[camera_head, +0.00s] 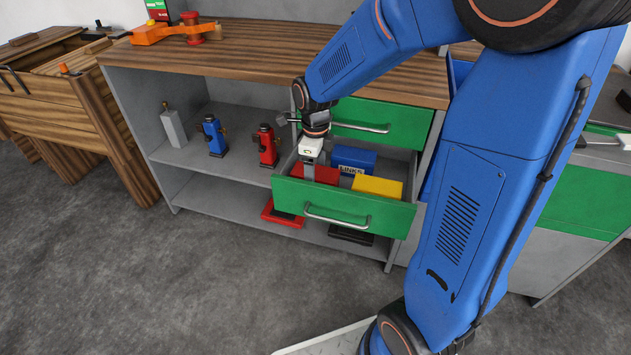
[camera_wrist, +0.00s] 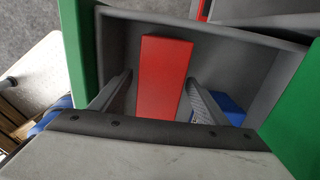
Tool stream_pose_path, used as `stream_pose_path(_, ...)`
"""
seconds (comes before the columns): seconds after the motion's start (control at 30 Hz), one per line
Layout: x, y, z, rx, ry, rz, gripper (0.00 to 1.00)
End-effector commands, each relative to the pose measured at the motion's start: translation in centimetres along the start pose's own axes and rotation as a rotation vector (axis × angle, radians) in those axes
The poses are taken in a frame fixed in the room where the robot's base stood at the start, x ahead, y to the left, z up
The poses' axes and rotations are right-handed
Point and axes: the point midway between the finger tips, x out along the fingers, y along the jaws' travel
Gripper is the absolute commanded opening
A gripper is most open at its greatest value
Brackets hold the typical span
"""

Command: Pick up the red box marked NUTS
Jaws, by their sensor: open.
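A red box (camera_head: 327,175) lies in the open green-fronted drawer (camera_head: 345,208), at its left side. In the wrist view the red box (camera_wrist: 163,75) shows as a plain red block between my fingers; no NUTS marking can be read in either view. My gripper (camera_head: 309,172) points down into the drawer at the red box. In the wrist view my gripper (camera_wrist: 160,90) is open, with one finger on each side of the box and a visible gap to each. The near end of the box is hidden by my gripper's body.
A blue box marked LINKS (camera_head: 354,159) and a yellow box (camera_head: 378,187) share the drawer, to the right of the red box. A closed green drawer (camera_head: 385,122) is above. Red and blue devices (camera_head: 266,146) stand on the shelf to the left.

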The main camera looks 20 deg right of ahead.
Motion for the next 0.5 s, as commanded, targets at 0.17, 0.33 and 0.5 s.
stream_pose_path(0.17, 1.8, 0.0, 0.0, 0.0, 0.001, 0.001, 0.69)
stream_pose_path(0.33, 2.1, 0.0, 0.0, 0.0, 0.0, 0.0, 0.69)
stream_pose_path(0.5, 2.1, 0.0, 0.0, 0.0, 0.0, 0.0, 0.57)
